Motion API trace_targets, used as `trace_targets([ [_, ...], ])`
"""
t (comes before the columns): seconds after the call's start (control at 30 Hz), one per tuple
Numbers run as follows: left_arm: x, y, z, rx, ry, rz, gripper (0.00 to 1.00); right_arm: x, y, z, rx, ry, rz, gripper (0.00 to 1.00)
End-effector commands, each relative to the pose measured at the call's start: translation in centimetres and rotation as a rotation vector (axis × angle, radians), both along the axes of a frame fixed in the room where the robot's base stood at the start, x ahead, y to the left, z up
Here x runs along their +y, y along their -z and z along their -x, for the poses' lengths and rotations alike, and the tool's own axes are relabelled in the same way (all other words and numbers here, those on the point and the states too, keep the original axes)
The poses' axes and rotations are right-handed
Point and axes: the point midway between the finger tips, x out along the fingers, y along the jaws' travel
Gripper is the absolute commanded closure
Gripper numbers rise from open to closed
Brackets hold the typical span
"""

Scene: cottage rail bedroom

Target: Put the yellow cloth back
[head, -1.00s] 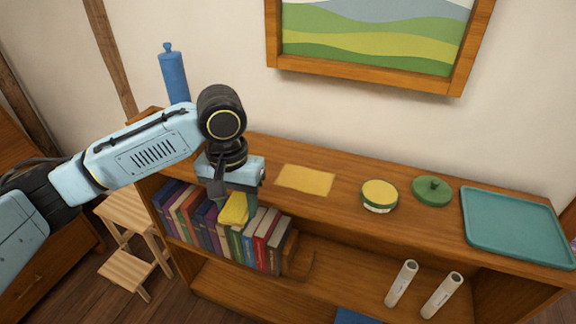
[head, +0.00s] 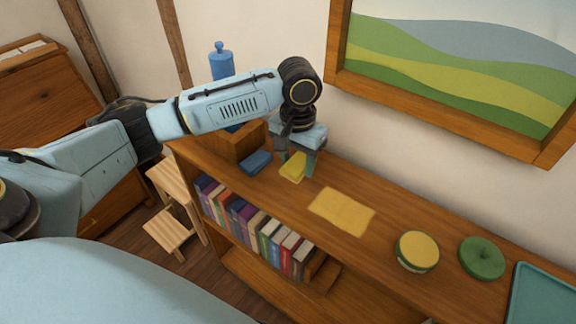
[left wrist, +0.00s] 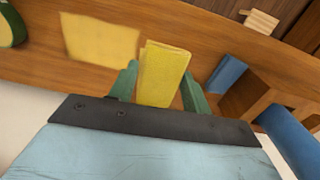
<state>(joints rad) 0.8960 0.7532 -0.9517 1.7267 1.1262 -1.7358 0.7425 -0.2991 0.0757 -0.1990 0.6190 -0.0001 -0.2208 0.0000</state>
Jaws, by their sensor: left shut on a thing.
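A folded yellow cloth (head: 293,167) is between the fingers of my left gripper (head: 296,165), above the shelf top toward its left part. In the left wrist view the cloth (left wrist: 162,75) sits between the two green fingers of the left gripper (left wrist: 158,88). A flat yellow patch (head: 342,210) lies on the shelf top, right of the held cloth and apart from it; it also shows in the left wrist view (left wrist: 100,38). My right gripper is not in view.
A blue folded item (head: 256,162) lies beside a wooden box (head: 237,146) on the shelf top (head: 390,222). A blue bottle (head: 221,62) stands behind. Right of the patch are a yellow-topped round tin (head: 417,250), a green lid (head: 481,257) and a teal tray (head: 545,298). Books (head: 262,232) fill the shelf below.

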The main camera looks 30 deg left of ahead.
Motion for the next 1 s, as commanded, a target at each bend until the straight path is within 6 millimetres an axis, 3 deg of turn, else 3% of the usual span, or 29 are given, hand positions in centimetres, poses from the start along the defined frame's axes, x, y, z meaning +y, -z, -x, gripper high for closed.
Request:
trace_targets([
  [0.03,0.9,-1.2,-0.3,0.004,0.001,-0.002,0.70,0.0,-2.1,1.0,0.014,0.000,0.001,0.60],
  [0.1,2.0,-1.4,-0.6,0.003,0.011,-0.006,0.70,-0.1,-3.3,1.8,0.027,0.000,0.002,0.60],
  [0.23,3.4,-1.5,-1.0,0.001,0.027,-0.012,0.70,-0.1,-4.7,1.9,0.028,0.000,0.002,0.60],
  [0.37,4.2,-1.0,-1.2,0.000,0.036,-0.016,0.70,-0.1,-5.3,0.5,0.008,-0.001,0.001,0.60],
  [0.53,4.3,2.1,-1.2,0.002,0.038,-0.018,0.70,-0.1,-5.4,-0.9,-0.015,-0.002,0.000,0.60],
  [1.0,4.3,7.7,-1.2,0.002,0.038,-0.018,0.70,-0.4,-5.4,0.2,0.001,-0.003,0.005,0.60],
])
